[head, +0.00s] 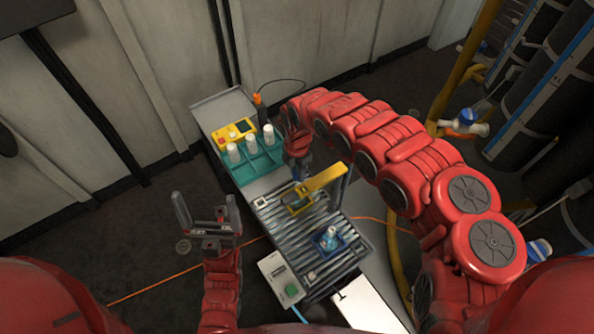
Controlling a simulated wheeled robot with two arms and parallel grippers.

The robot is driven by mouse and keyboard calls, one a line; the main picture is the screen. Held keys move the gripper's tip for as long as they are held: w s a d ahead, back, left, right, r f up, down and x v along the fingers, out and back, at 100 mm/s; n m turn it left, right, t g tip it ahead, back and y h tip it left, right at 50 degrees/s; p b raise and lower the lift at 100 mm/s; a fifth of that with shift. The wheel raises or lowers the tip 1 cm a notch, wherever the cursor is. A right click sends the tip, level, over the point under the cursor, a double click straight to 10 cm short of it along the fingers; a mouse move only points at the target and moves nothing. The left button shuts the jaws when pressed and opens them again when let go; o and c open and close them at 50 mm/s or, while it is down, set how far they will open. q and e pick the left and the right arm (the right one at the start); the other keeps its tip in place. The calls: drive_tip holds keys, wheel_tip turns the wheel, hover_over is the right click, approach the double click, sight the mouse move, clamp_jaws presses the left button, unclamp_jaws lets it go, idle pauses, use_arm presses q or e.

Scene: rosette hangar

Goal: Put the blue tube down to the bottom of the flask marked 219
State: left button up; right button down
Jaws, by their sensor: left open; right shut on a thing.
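My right gripper (298,160) points down over the bench, just behind the yellow arch. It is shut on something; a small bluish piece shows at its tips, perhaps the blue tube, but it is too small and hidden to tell. A small clear, bluish flask (330,234) stands in a blue square holder (343,247) on the near part of the roller bed. I cannot read any number on it. My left gripper (205,212) is open and empty, over the dark floor left of the bench, its fingers pointing up in the picture.
The roller bed (300,233) carries a yellow arch (322,180) and a yellow square holder (299,206). Behind are a teal rack (262,162) with white bottles (250,145) and a yellow box (233,133). A control box (284,279) with a green button stands at the front left.

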drive_tip(key=shift+f+b, duration=1.4)
drive_tip(key=shift+f, duration=0.7)
drive_tip(key=shift+f, duration=0.15)
unclamp_jaws()
drive_tip(key=shift+r+p, duration=2.35)
drive_tip(key=shift+r, duration=0.7)
drive_tip(key=shift+r, duration=0.1)
